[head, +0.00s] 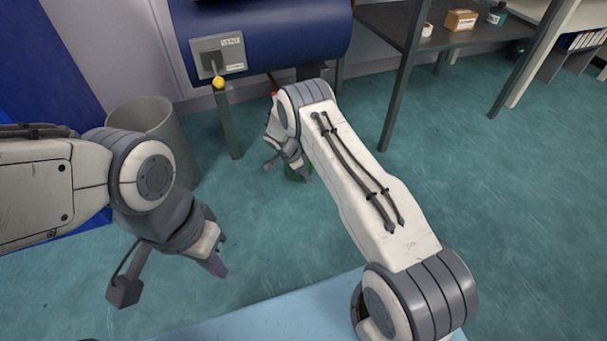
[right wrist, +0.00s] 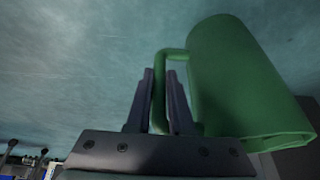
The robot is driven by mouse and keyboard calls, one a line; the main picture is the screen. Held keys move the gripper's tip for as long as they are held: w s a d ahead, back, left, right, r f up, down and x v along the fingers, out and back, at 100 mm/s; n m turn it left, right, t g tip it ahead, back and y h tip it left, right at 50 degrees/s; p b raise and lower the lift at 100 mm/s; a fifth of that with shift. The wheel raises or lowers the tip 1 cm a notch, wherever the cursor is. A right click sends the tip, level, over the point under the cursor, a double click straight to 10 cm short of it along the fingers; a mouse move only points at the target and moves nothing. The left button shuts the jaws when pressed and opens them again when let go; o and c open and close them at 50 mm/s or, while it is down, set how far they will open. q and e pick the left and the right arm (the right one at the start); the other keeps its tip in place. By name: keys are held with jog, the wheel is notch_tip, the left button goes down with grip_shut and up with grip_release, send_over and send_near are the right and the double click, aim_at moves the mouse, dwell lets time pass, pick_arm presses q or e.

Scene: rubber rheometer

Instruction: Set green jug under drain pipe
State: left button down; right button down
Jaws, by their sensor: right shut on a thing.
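The green jug (right wrist: 240,85) shows large in the right wrist view, with its handle (right wrist: 159,88) between the two dark fingers. My right gripper (right wrist: 160,98) is shut on that handle. I cannot make out the drain pipe; my right arm covers part of the area below the drum.
The blue drum (head: 285,35) stands at the top, with a lever panel (head: 220,55) and yellow knob (head: 218,83). A grey bin (head: 150,125) stands left of its leg (head: 229,125). A dark shelf table (head: 455,35) is at the upper right. Green floor (head: 500,190) is clear at right.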

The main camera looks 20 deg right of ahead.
jog(key=shift+w+f+b, duration=0.15)
jog(key=shift+f+b, duration=0.3)
jog(key=shift+f, duration=0.4)
jog(key=shift+f, duration=0.15)
jog(key=c, duration=0.8)
grip_release()
